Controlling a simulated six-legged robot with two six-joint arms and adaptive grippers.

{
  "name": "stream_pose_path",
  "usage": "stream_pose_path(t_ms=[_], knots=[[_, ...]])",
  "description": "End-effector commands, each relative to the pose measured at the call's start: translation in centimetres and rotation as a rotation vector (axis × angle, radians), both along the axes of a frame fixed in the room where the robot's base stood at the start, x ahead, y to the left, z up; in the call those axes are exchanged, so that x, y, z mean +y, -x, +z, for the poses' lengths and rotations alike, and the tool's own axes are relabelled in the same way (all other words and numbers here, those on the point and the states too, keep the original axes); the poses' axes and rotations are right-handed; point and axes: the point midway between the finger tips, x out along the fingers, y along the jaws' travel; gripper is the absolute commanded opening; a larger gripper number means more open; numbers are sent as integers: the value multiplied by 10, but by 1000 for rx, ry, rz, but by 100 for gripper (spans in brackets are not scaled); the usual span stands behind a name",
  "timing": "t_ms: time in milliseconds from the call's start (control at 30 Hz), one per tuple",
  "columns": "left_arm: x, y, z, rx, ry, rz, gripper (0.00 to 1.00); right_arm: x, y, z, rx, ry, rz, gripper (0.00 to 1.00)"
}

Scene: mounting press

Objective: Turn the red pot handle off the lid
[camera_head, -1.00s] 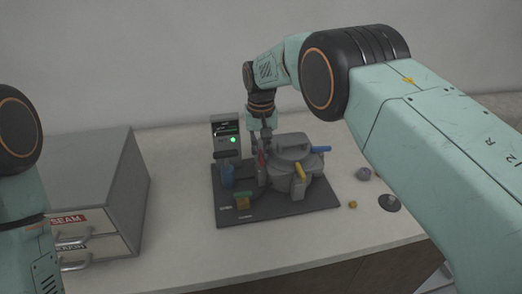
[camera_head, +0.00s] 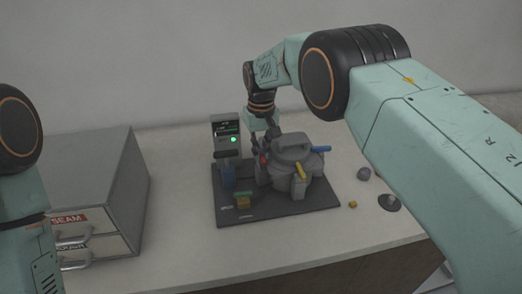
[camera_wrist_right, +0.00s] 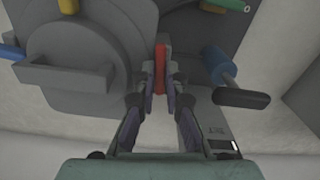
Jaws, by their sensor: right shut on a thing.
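The grey pot press (camera_head: 290,178) stands on a dark base plate, with its round lid (camera_head: 294,150) and a raised bar grip on top. The red pot handle (camera_head: 263,158) is at the lid's left rear edge, partly hidden by my right gripper (camera_head: 263,147). In the right wrist view the red handle (camera_wrist_right: 161,68) lies between the fingertips, and my right gripper (camera_wrist_right: 160,88) is shut on it. A yellow handle (camera_head: 300,172) and a blue handle (camera_head: 320,149) also sit around the lid. My left gripper is out of view.
A blue cylinder with a black handle (camera_head: 228,176) stands left of the pot, before a box with a green light (camera_head: 226,130). A drawer cabinet (camera_head: 100,185) stands left; small loose parts (camera_head: 363,174) lie right.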

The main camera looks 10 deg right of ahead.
Motion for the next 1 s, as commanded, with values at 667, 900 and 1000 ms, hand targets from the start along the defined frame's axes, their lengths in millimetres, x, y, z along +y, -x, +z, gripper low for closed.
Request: stream_pose_path(t_ms=[667,900,1000], knots=[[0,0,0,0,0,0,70,0,-1,8,-2,1,-1,34],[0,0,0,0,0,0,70,0,-1,52,-4,1,0,34],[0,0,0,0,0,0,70,0,-1,73,-3,1,0,34]])
